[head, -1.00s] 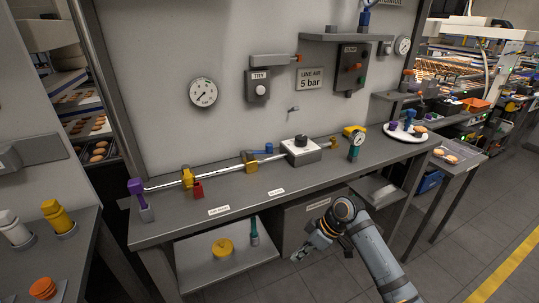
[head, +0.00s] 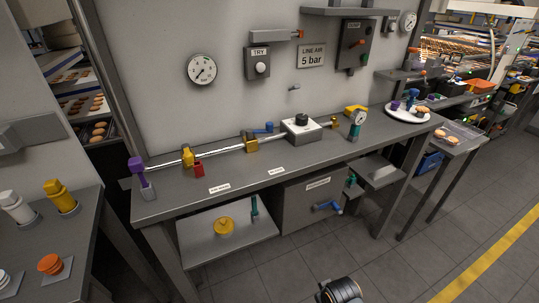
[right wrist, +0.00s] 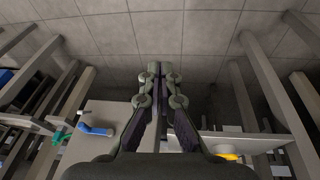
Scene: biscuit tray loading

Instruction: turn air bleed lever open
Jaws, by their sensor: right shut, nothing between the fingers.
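A blue lever (head: 327,207) sits on the front of a grey box under the bench; it also shows in the right wrist view (right wrist: 95,130), left of my gripper. The label on the box is too small to read, so I cannot tell whether this is the air bleed lever. Another blue lever (head: 262,128) is on the pipe on the bench. My right gripper (right wrist: 160,72) is shut and empty, its fingers apart from the blue lever. In the head view only a part of my right arm shows at the bottom edge. My left gripper is not in view.
A teal fitting (head: 352,182) is beside the grey box (head: 300,208). A low shelf (head: 205,257) holds a yellow knob (head: 224,226) and a teal-handled part (head: 254,206). The bench (head: 230,203) overhangs both. The floor in front is clear.

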